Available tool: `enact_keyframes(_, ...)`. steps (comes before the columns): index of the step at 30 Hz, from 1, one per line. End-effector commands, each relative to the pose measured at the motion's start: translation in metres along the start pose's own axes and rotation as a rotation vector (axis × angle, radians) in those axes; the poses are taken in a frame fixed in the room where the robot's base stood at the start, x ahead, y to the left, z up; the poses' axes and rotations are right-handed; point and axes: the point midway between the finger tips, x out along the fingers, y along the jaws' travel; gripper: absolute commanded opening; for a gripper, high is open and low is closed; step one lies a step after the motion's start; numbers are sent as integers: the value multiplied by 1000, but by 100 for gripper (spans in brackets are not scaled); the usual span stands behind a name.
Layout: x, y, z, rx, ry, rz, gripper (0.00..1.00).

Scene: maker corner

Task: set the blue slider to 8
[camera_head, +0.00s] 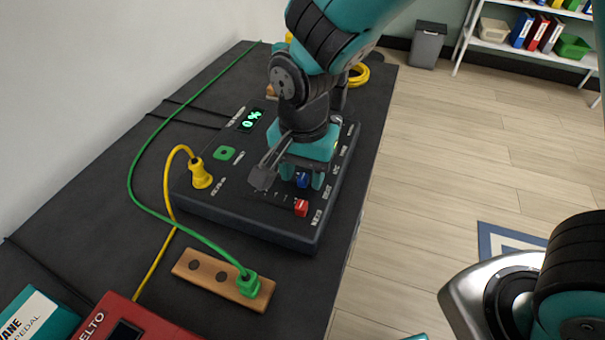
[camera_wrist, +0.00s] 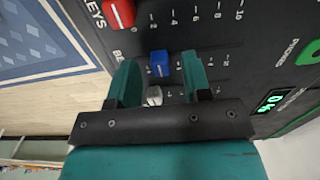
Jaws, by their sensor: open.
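The blue slider (camera_head: 302,181) is a small blue cap on the dark control panel (camera_head: 265,232). In the wrist view the blue slider (camera_wrist: 160,64) stands between the two teal fingers, with a gap on each side. My gripper (camera_head: 303,177) is open over the panel; in the wrist view the gripper (camera_wrist: 159,66) straddles the cap without visibly closing on it. Scale marks run beside the slider, but its exact value is unreadable because the cap and fingers cover part of the scale.
A red slider (camera_head: 301,208) sits beside the blue one, and a pale knob (camera_wrist: 154,96) lies nearer the gripper's palm. A wooden socket strip (camera_head: 205,272) lies in front.

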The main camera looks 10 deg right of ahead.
Motion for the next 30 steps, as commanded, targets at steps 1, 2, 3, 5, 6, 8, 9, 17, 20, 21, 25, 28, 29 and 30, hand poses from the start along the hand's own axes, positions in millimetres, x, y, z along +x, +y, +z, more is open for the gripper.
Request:
enact_keyframes(1,4,0,0,0,0,0,45)
enact_keyframes(2,4,0,0,0,0,-1,45)
enact_keyframes(3,5,0,0,0,0,-1,45)
enact_keyframes(5,6,0,0,0,1,-2,45)
enact_keyframes(6,6,0,0,0,1,-2,45)
enact_keyframes(8,6,0,0,0,1,-2,45)
enact_keyframes(9,6,0,0,0,1,-2,45)
enact_keyframes(17,6,0,0,0,1,-1,0)
enact_keyframes(20,5,0,0,0,1,-1,0)
enact_keyframes(21,5,0,0,0,1,-2,0)
enact_keyframes(25,4,-8,0,-1,0,-1,0)
enact_keyframes(28,2,-19,-1,0,0,-1,0)
enact_keyframes(29,2,-22,-1,2,0,0,0)
enact_keyframes(30,2,-26,-4,8,0,-1,0)
